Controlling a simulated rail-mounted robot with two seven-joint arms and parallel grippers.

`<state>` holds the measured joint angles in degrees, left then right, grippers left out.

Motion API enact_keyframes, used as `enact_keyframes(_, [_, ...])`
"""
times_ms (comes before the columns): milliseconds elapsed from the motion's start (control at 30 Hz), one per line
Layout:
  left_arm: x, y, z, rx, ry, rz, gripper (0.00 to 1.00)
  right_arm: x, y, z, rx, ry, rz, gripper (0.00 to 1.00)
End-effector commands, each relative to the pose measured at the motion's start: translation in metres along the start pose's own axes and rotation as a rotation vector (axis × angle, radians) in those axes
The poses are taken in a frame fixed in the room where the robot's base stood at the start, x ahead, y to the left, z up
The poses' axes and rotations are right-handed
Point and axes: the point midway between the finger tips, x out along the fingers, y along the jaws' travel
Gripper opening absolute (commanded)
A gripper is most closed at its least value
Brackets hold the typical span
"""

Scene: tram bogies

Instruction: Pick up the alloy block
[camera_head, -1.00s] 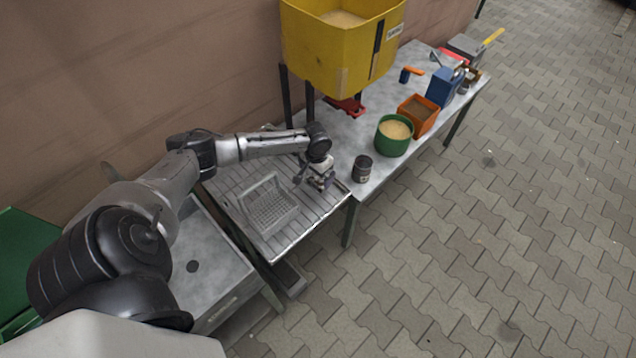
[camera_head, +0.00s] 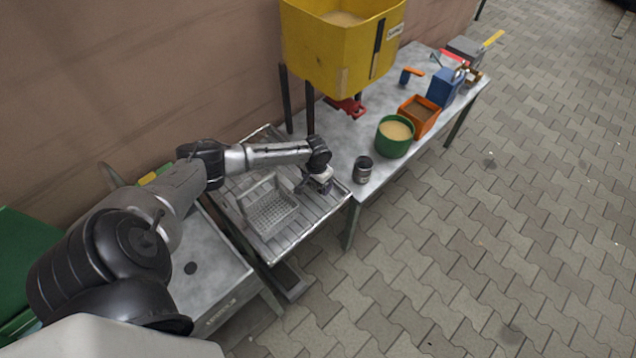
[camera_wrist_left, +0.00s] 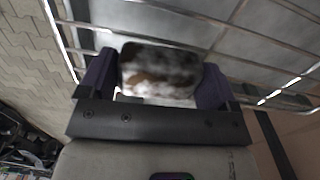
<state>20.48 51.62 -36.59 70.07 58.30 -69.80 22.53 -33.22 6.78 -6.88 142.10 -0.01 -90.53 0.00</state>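The alloy block (camera_wrist_left: 160,72) shows in the left wrist view as a mottled grey-white and brown piece with rounded corners. It fills the space between the two dark purple fingers of my left gripper (camera_wrist_left: 157,80). I see no clear gap on either side, but cannot tell whether the fingers press on it. In the head view my left gripper (camera_head: 318,187) is low over the right part of the slatted metal rack (camera_head: 295,226). The block is mostly hidden by the gripper there. My right gripper is not in view.
A grey wire basket (camera_head: 268,207) stands on the rack left of the gripper. A dark can (camera_head: 362,170) stands close by on the metal table (camera_head: 345,130). A yellow hopper (camera_head: 340,50) rises behind. A green pot (camera_head: 394,137) and orange box (camera_head: 418,115) stand farther right.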

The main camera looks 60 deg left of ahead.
Motion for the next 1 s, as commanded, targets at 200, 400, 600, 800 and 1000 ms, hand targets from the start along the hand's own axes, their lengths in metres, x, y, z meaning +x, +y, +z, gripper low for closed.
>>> enact_keyframes(200, [0.0, 0.0, 0.0, 0.0, 0.0, 0.0, 0.63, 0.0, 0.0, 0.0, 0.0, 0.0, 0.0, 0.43])
enact_keyframes(400, [0.0, 0.0, 0.0, 0.0, 0.0, 0.0, 0.54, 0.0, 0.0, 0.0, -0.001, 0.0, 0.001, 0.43])
enact_keyframes(600, [-0.003, -0.001, 0.0, 0.0, 0.0, 0.0, 0.54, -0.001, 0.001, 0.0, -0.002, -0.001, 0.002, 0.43])
enact_keyframes(800, [-0.022, -0.001, -0.001, 0.0, 0.002, 0.0, 0.54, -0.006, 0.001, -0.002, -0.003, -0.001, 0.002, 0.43])
enact_keyframes(1000, [-0.054, 0.017, 0.005, 0.006, 0.001, 0.002, 0.54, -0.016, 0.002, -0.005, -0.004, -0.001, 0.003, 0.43])
